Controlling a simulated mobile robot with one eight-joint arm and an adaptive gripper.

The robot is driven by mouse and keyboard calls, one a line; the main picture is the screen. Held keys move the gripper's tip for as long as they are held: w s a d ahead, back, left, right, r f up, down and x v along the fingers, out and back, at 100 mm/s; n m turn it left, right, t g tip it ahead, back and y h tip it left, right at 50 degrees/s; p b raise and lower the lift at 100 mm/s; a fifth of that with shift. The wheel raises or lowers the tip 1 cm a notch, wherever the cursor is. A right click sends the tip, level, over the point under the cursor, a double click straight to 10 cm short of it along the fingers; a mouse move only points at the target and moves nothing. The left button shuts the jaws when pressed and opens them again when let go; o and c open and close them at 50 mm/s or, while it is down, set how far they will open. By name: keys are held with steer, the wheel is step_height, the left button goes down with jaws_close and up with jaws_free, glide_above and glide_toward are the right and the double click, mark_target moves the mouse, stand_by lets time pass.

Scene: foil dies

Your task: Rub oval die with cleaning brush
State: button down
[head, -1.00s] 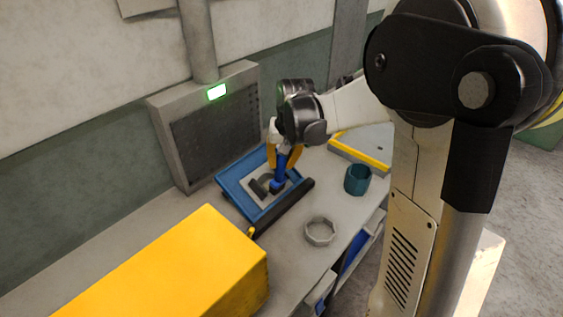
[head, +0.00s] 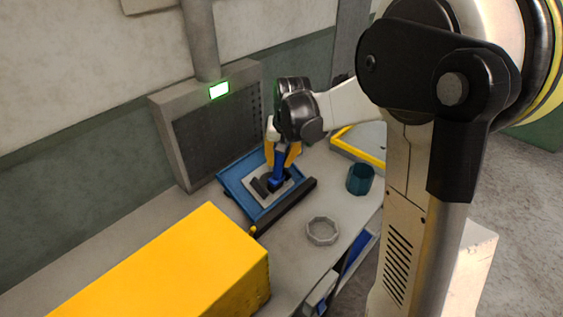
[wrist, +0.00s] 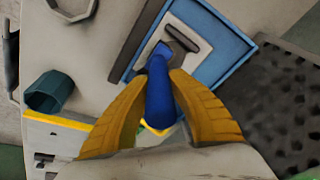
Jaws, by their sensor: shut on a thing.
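My gripper (head: 281,158), with yellow fingers, is shut on the blue handle of the cleaning brush (head: 278,170). The handle also shows between the fingers in the wrist view (wrist: 160,98). The brush points down over a pale pad inside a blue-rimmed tray (head: 232,184). A dark grey piece (wrist: 182,38), perhaps the oval die, lies on the pad close by the brush's lower end; it also shows in the head view (head: 260,187). Its full outline is not clear. The brush's lower end seems to be at or against it, but I cannot tell whether they touch.
A black bar (head: 285,207) lies along the tray's front edge. A grey octagonal ring (head: 322,232) and a teal cup (head: 360,179) stand on the bench to the right. A large yellow box (head: 165,265) fills the near left. A grey panel (head: 212,128) stands behind the tray.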

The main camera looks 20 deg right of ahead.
steer(key=shift+w+a+r, duration=0.25)
steer(key=shift+w+r, duration=0.1)
steer(key=shift+w, duration=0.35)
steer(key=shift+s+d+f+b, duration=0.25)
steer(key=shift+s+f, duration=0.1)
steer(key=shift+s, duration=0.25)
steer(key=shift+s+d+f+b, duration=0.1)
steer(key=shift+s+d+f, duration=0.15)
steer(key=shift+s, duration=0.3)
steer(key=shift+r, duration=0.1)
steer(key=shift+s+d+r+p, duration=0.15)
steer(key=shift+s+r+p, duration=0.3)
steer(key=shift+r+p, duration=0.35)
steer(key=shift+s+d+r+p, duration=0.2)
steer(key=shift+s+r+p, duration=0.2)
steer(key=shift+r+p, duration=0.35)
steer(key=shift+s+d+r+p, duration=0.15)
steer(key=shift+s+r+p, duration=0.35)
steer(key=shift+r, duration=0.45)
